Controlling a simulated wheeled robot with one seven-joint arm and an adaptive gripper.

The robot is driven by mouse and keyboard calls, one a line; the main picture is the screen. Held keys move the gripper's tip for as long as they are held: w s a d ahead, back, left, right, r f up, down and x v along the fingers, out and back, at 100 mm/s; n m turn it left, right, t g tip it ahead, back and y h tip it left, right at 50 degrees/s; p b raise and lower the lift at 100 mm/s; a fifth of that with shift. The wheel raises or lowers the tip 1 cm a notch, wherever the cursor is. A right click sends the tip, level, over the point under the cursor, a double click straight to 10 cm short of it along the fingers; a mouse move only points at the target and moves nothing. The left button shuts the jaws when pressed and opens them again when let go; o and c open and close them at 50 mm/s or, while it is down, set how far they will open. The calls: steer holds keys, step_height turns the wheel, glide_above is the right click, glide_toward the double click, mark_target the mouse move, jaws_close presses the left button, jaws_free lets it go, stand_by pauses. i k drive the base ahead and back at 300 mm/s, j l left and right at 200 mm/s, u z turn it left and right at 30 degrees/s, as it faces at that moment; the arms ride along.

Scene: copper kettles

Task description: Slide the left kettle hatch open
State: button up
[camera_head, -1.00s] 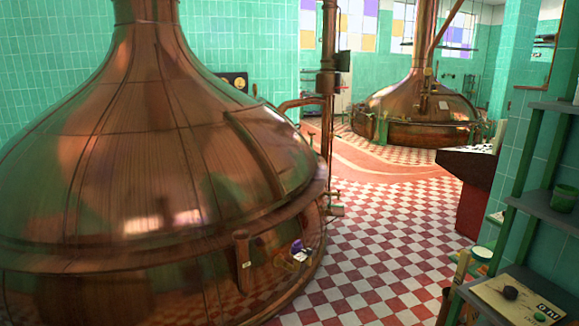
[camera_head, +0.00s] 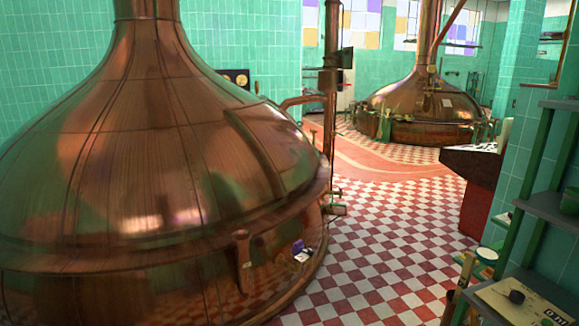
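The left kettle (camera_head: 110,180) is a large copper dome filling the left half of the head view. A framed copper panel, which looks like its hatch (camera_head: 285,150), is on the dome's right side, with a dark curved rail (camera_head: 257,152) along its left edge. No dark opening shows there, so the hatch looks shut. I cannot make out a hatch handle clearly. A short copper fitting (camera_head: 243,262) stands out below the dome's rim. My gripper and arm are not in view.
A second copper kettle (camera_head: 420,115) stands at the back. The red-and-white checkered floor (camera_head: 390,235) is open between the kettles. A vertical copper pipe (camera_head: 330,110) rises beside the left kettle. A dark-topped counter (camera_head: 472,165) and green shelves (camera_head: 545,210) bound the right side.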

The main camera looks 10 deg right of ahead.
mark_target(292, 156)
steer(key=i+l, duration=0.2)
steer(key=i, duration=0.3)
steer(key=i+l+u, duration=0.1)
steer(key=i, duration=0.35)
steer(key=i+l+u, duration=0.1)
steer(key=i+l, duration=0.2)
steer(key=i, duration=0.2)
steer(key=i+l, duration=0.3)
steer(key=i, duration=0.15)
steer(key=i+l, duration=0.1)
steer(key=i, duration=0.35)
steer(key=i+l+u, duration=0.1)
steer(key=i, duration=0.4)
steer(key=i+l, duration=0.15)
steer(key=i, duration=0.3)
steer(key=i+l+u, duration=0.1)
steer(key=i, duration=0.35)
